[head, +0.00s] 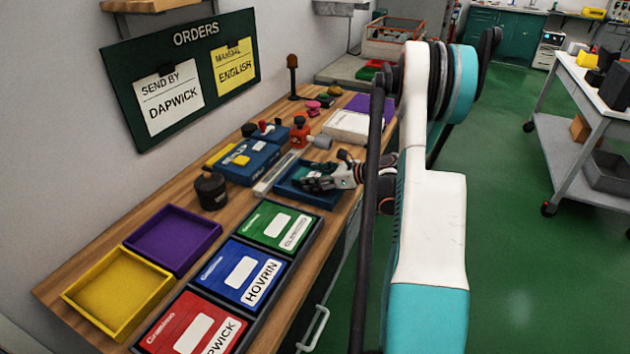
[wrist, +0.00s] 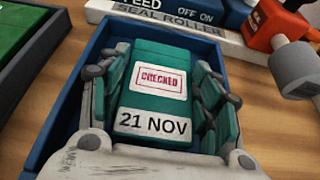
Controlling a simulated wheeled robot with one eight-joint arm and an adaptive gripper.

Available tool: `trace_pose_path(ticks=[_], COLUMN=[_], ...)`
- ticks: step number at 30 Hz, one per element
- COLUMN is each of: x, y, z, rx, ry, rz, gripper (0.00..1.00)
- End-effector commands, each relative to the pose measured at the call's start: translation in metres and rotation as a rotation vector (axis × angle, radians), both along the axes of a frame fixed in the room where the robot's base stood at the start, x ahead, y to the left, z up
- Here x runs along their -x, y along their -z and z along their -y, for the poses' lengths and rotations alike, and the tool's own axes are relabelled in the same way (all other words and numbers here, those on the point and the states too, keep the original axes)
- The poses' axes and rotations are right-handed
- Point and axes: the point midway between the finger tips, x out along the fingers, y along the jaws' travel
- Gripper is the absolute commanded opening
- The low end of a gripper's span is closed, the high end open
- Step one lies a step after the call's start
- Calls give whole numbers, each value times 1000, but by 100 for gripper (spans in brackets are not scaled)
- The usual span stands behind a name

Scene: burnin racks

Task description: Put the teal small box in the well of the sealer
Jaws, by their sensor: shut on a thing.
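The teal small box (wrist: 156,90) lies between the fingers of my gripper (head: 312,181) in the wrist view, with a white label reading CHECKED and 21 NOV. My gripper is shut on it, low within the walls of a blue tray (wrist: 55,130). The tray also shows in the head view (head: 318,200), where my gripper mostly hides the box. I cannot tell whether the box touches the tray floor. The blue sealer (head: 262,153) stands just left of the tray, with a pale strip (wrist: 185,30) marked SEAL ROLLER along its near side. I cannot make out its well.
An orange-red tool (head: 299,132) with a grey cylinder stands behind the tray. Green (head: 271,232), blue (head: 229,276) and red (head: 187,325) labelled panels lie nearer on the bench. Purple (head: 178,238) and yellow (head: 112,290) trays sit at the left. A dark round pot (head: 211,192) stands by the sealer.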

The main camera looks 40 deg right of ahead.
Motion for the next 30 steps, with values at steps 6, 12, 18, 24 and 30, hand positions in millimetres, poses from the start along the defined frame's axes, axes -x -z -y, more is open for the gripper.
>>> trace_pose_path(ticks=[6, 12, 18, 24, 30], x=[0, 0, 0, 0, 12], y=[-1, 2, 2, 2, -8], z=[0, 0, 0, 0, 6], rx=[0, 0, 0, 0, -1], ry=[0, 0, 0, 0, 3], rz=[0, 0, 0, 0, 0], gripper=[32, 69, 78, 78, 78])
